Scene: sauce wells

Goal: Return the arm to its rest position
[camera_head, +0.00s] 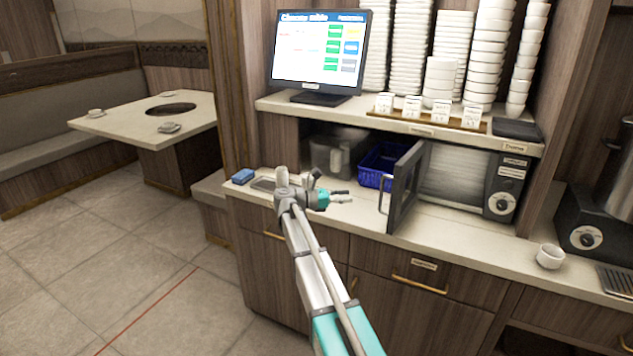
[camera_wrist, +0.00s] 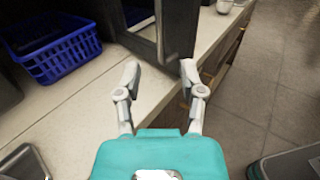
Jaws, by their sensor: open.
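My gripper (camera_head: 342,197) is stretched out over the counter, left of the open microwave door (camera_head: 405,188). In the wrist view my gripper (camera_wrist: 160,80) has its two fingers apart with nothing between them. The fingers are over the counter's front edge, near the microwave door handle (camera_wrist: 168,30). I cannot tell whether a finger touches the door. The arm reaches up from the bottom of the head view.
The microwave (camera_head: 465,180) stands open on the counter (camera_head: 440,232). A blue basket (camera_head: 374,167) sits behind the door. A white cup (camera_head: 550,256) stands at the right. A monitor (camera_head: 318,50) and stacked bowls (camera_head: 490,50) are on the upper shelf. The floor (camera_head: 100,270) at left is clear.

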